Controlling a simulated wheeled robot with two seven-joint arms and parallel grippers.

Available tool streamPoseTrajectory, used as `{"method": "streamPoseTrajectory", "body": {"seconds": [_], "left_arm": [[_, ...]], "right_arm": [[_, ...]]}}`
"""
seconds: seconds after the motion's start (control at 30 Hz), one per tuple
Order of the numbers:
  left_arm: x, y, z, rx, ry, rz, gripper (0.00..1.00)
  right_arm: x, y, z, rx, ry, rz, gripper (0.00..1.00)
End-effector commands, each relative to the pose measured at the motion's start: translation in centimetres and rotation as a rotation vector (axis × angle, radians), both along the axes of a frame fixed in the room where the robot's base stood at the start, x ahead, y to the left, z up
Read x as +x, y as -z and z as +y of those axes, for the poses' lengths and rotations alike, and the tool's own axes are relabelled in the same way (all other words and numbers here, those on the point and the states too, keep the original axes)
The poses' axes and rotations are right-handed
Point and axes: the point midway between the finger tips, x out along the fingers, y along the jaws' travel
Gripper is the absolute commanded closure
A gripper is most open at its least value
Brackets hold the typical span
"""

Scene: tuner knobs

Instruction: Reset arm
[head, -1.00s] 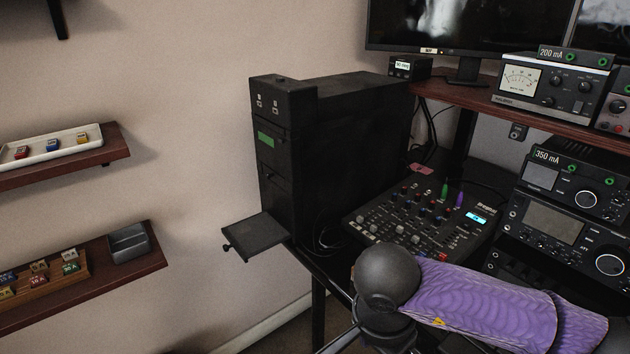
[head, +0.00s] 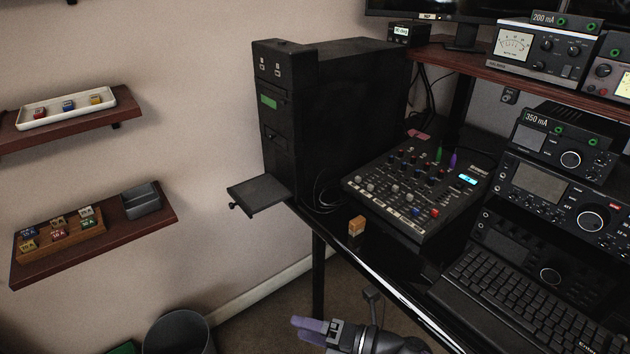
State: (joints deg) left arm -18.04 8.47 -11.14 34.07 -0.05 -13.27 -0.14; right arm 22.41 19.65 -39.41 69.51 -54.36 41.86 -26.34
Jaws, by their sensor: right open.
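My right gripper (head: 318,328) shows at the bottom middle of the head view, below the desk's front edge. Its purple fingers point left and are apart, with nothing seen between them. My left gripper is not in view. The tuner radio (head: 566,158) with its round knobs and a 350 mA label stands at the right of the desk. A meter unit (head: 541,50) labelled 200 mA sits on the shelf above it. My right gripper is clear of both.
A black tower (head: 340,112) with an open tray (head: 259,192) stands at the desk's left. A mixer (head: 415,190), a small orange block (head: 356,226) and a keyboard (head: 528,290) are on the desk. Wall shelves (head: 60,132) hold coloured fuses. A bin (head: 178,334) stands below.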

Motion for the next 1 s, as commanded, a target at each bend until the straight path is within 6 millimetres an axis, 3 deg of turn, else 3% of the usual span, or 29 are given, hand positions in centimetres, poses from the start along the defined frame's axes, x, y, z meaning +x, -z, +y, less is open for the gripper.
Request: {"method": "streamPoseTrajectory", "body": {"seconds": [0.07,0.17,0.2,0.27,0.3,0.37,0.4,0.5,0.63,0.77,1.0], "left_arm": [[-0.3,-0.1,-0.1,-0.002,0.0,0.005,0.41],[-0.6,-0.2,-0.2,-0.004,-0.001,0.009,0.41],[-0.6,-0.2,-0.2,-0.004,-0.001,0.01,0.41],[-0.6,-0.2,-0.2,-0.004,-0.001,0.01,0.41],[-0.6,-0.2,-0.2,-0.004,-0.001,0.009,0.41],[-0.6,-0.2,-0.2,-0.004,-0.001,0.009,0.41],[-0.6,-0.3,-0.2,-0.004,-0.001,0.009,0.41],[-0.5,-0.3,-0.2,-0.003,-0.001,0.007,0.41],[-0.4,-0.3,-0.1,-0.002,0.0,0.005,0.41],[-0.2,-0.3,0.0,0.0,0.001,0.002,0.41],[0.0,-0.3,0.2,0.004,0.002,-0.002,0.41]], "right_arm": [[0.0,5.6,-3.8,0.095,0.325,0.326,0.33],[-3.1,13.7,-9.6,0.181,0.744,0.725,0.33],[-5.3,16.6,-11.8,0.203,0.896,0.864,0.33],[-9.6,20.6,-14.7,0.224,1.113,1.057,0.33],[-12.8,22.8,-16.4,0.232,1.252,1.174,0.33],[-18.2,25.6,-18.6,0.237,1.454,1.338,0.33],[-22.0,26.9,-19.7,0.235,1.582,1.436,0.33],[-30.4,28.8,-21.5,0.221,1.857,1.63,0.33],[-37.7,29.1,-22.3,0.197,2.089,1.773,0.33],[-40.2,29.0,-22.5,0.189,2.172,1.82,0.33],[-40.1,29.0,-22.5,0.187,2.171,1.82,0.33]]}}
